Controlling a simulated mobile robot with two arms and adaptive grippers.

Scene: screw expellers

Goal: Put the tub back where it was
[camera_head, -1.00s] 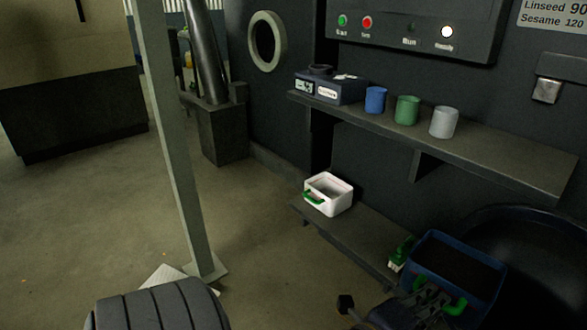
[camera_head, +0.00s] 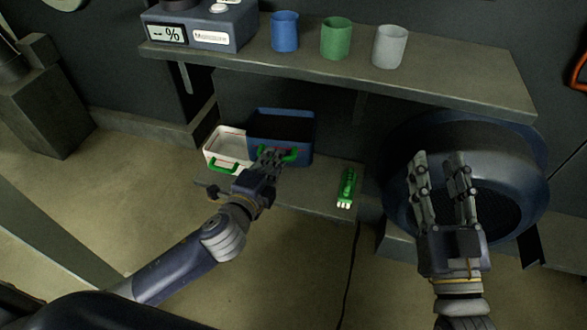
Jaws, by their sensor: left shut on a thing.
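A blue tub (camera_head: 306,128) with a dark inside and a green handle (camera_head: 290,155) is at the left part of the low shelf. It is right beside a white tub (camera_head: 228,150) with green handles and overlaps its right part in view. I cannot tell whether the two touch or whether the blue tub rests fully on the shelf. My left gripper (camera_head: 274,156) is shut on the blue tub at its near side, by the green handle. My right gripper (camera_head: 441,160) is open and empty, in front of a large dark round bin.
The low shelf (camera_head: 315,201) holds a green device (camera_head: 347,187) to the right. The upper shelf (camera_head: 440,87) overhangs, with a moisture meter (camera_head: 200,28) and blue (camera_head: 285,32), green (camera_head: 336,38) and grey (camera_head: 390,46) cups. The round bin (camera_head: 398,150) stands at the right.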

